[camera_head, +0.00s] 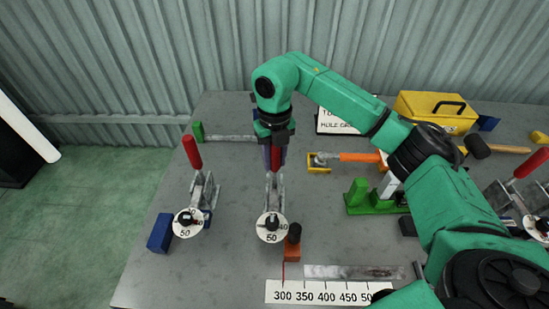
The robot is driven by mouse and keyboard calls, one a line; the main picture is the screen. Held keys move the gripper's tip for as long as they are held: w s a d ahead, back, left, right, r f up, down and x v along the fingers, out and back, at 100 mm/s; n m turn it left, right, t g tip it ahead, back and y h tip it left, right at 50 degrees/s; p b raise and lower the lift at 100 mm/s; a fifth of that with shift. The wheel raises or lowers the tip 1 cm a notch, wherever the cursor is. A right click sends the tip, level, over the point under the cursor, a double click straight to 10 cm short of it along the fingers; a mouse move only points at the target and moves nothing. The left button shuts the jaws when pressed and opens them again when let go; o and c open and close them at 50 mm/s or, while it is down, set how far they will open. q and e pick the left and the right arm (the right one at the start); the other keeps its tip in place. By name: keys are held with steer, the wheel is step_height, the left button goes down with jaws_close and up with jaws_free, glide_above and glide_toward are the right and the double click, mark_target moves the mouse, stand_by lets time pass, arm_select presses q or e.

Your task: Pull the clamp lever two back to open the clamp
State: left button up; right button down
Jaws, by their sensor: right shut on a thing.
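A toggle clamp (272,190) stands in the middle of the table, with a round dial marked 50 (271,230) at its front. Its lever has a red handle (276,160) that stands up from the metal clamp body. My right gripper (275,150) comes down from above and is shut on this red handle; its fingers hide part of it. A similar clamp (203,190) with a red lever (192,152) stands to the left, apart from my gripper. Another clamp (520,200) with a red lever (531,163) is at the right edge. My left gripper is out of view.
A ruler strip (330,291) lies at the table's front. A green fixture (372,200), an orange-handled tool (355,157) and a yellow toolbox (430,108) are to the right.

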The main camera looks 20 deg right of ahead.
steer(key=shift+w+d+r+g+p, duration=0.2)
steer(key=shift+w+r+g+p, duration=0.1)
steer(key=shift+w+g+p, duration=0.15)
steer(key=shift+w+d+f+g+y+p, duration=0.1)
steer(key=shift+w+d+g+y+p, duration=0.05)
steer(key=shift+w+g+y+p, duration=0.2)
steer(key=shift+w+d+f+g, duration=0.1)
steer(key=shift+w+g, duration=0.2)
steer(key=shift+w, duration=0.1)
steer(key=shift+w+d+f+g+y, duration=0.15)
steer(key=shift+w+d+g+y, duration=0.1)
steer(key=shift+w+g, duration=0.15)
steer(key=shift+w+d+f+g+y, duration=0.1)
steer(key=shift+w+f+g+y, duration=0.1)
steer(key=shift+w+g, duration=0.15)
